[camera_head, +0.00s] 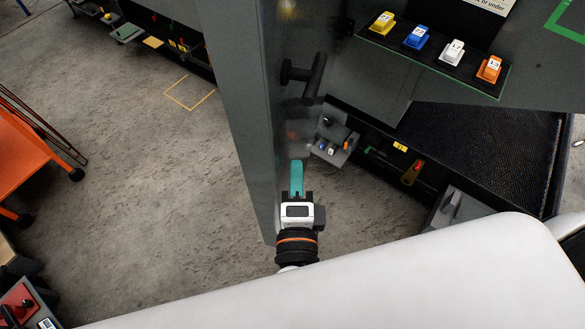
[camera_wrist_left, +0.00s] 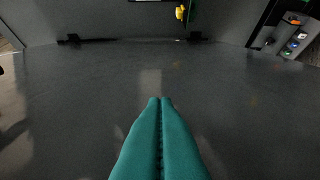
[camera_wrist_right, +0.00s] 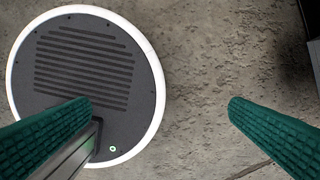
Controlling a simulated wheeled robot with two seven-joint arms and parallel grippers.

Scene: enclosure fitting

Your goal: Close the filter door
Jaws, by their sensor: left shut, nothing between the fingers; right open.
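A tall grey door panel (camera_head: 238,90), which looks like the filter door, stands swung open beside the grey enclosure in the head view. A black bar handle (camera_head: 315,78) sticks out from its right-hand face. My left gripper (camera_head: 297,163) is shut and empty, low beside that face and below the handle. In the left wrist view its teal fingers (camera_wrist_left: 160,98) point at a broad, faintly reflective grey surface (camera_wrist_left: 70,85); I cannot tell whether they touch it. My right gripper (camera_wrist_right: 160,105) is open and empty above the floor, and is not seen in the head view.
A shelf of numbered yellow, blue, white and orange blocks (camera_head: 417,38) is on the enclosure at upper right. A black ribbed mat (camera_head: 490,150) lies below. An orange cart (camera_head: 25,155) stands at far left. Bare concrete floor (camera_head: 130,150) lies left of the door.

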